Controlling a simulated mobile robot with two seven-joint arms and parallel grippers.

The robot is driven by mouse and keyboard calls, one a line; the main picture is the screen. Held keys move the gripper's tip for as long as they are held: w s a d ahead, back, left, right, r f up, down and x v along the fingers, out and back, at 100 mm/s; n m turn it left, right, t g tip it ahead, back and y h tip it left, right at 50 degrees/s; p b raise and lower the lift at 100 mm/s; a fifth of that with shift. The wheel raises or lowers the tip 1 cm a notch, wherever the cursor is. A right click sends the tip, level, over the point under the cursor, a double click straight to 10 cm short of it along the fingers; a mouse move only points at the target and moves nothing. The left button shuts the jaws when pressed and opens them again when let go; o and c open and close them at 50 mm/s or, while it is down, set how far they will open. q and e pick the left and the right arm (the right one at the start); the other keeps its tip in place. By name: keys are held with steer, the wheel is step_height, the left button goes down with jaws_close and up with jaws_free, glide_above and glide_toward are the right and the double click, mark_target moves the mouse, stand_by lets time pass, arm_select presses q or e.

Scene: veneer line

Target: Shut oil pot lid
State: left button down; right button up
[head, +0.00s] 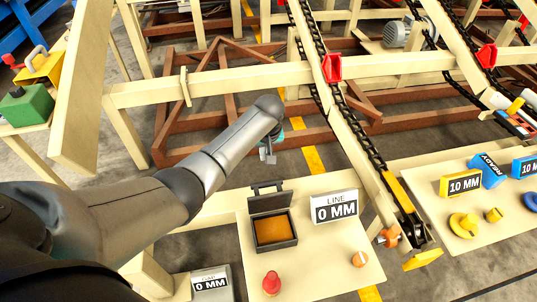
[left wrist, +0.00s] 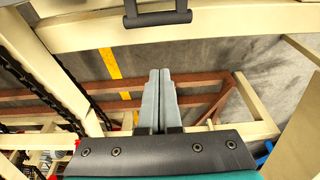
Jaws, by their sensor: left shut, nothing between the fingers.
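The oil pot (head: 274,243) is a dark square box of amber oil on the pale bench. Its dark lid (head: 267,203) stands open, raised at the box's far edge. My left gripper (head: 268,157) is shut and empty, beyond and above the lid and apart from it. In the left wrist view its two grey fingers (left wrist: 160,74) lie together. A dark bar on two posts, which looks like part of the lid (left wrist: 158,18), shows at the top of that view, clear of the fingertips. My right gripper is in neither view.
A white "LINE 0 MM" sign (head: 334,207) stands right of the pot. A red knob (head: 271,282) is in front, and an orange knob (head: 360,259) is to the right. A chain rail (head: 362,150) slopes down past the sign. A pale beam (head: 230,82) crosses behind my arm.

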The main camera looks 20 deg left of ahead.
mark_target(268, 195)
arm_select(q)
step_height(268, 195, down, 8)
steer(key=s+d+b, duration=0.1)
steer(key=b, duration=0.2)
steer(key=shift+s, duration=0.2)
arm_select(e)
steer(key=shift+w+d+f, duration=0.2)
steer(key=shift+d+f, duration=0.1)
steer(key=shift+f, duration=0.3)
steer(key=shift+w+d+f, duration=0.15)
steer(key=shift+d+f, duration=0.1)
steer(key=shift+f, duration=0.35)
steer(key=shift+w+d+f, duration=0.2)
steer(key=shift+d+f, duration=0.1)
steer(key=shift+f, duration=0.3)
arm_select(q)
steer(key=shift+d+r, duration=0.1)
steer(key=shift+r, duration=0.05)
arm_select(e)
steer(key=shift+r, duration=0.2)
